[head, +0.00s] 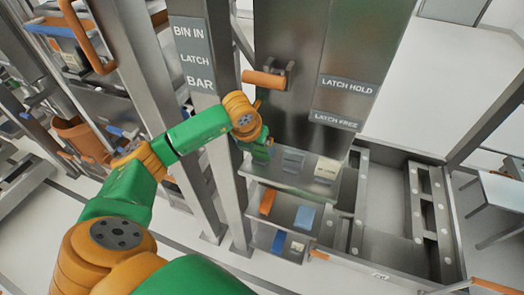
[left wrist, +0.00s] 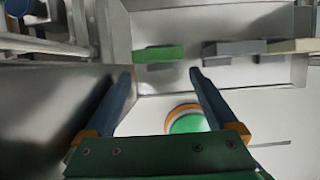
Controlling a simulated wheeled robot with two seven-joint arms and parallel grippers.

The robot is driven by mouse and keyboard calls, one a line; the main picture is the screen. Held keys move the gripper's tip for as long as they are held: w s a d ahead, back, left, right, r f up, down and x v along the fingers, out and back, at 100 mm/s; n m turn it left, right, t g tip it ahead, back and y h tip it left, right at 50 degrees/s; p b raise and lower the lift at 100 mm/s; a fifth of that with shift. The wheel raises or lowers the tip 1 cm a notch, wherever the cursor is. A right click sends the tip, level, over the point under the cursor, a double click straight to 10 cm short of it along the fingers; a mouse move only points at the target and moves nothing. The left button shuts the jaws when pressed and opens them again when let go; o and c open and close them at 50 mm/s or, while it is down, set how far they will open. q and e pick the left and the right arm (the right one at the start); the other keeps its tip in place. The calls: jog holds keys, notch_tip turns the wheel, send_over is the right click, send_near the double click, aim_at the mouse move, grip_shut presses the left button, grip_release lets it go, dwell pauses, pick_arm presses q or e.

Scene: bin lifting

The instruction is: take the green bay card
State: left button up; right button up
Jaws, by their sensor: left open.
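The green bay card (left wrist: 158,53) shows in the left wrist view, lying at the left end of a row on a metal shelf (head: 253,167). My left gripper (left wrist: 160,74) is open, with its two dark blue fingers apart. The card appears between and just beyond the fingertips; no contact is visible. In the head view my left gripper (head: 260,150) is at the left end of the top shelf, and the arm hides most of that spot; I cannot clearly make out the card there. My right gripper is not in view.
A grey card (head: 292,161) and a whitish card (head: 327,170) lie to the right on the same shelf. Lower shelves hold an orange card (head: 267,202) and a blue card (head: 304,217). A metal post (head: 229,185) stands close left. An orange latch handle (head: 264,79) is above.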

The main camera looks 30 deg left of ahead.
aim_at(261, 151)
pick_arm(q)
jog(key=shift+w+a, duration=0.2)
jog(key=shift+w, duration=0.45)
jog(key=shift+w+a, duration=0.15)
jog(key=shift+w, duration=0.45)
jog(key=x, duration=0.5)
jog(key=shift+w, duration=0.15)
jog(key=c, duration=1.2)
